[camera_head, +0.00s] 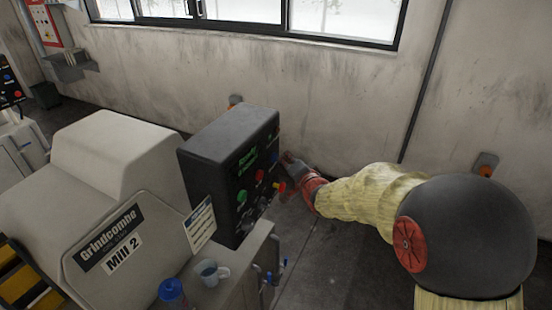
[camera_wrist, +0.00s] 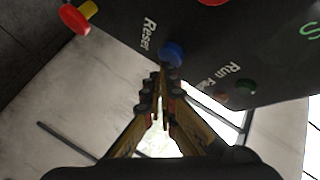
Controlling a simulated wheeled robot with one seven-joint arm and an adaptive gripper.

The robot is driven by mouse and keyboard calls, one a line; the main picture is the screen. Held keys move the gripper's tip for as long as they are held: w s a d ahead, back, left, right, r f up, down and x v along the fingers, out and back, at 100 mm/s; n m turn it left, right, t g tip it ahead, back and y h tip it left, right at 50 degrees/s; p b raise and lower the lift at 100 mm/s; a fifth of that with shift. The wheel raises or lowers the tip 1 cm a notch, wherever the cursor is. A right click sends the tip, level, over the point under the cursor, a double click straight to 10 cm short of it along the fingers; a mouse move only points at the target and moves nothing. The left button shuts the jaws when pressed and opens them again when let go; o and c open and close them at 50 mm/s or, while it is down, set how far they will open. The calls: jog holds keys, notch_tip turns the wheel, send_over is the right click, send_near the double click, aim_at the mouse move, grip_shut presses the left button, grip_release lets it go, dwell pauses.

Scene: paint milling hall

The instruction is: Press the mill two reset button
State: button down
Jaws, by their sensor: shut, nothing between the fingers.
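The Mill 2 control box (camera_head: 225,150) is dark and stands on the pale mill, its button face turned right. In the wrist view its panel (camera_wrist: 205,55) carries a blue button (camera_wrist: 172,53) beside the word Reset. My gripper (camera_wrist: 161,78) is shut and empty, its fingertips just below the blue button in the picture. I cannot tell whether they touch it.
The wall (camera_head: 330,110) is behind.

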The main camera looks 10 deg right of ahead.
jog(key=shift+s+d, duration=0.25)
jog(key=shift+d, duration=0.05)
jog(key=shift+d, duration=0.1)
jog(key=s+d+p, duration=0.1)
jog(key=d, duration=0.1)
jog(key=s+d+p, duration=0.1)
jog(key=s+d, duration=0.1)
dwell(0.5)
dwell(0.6)
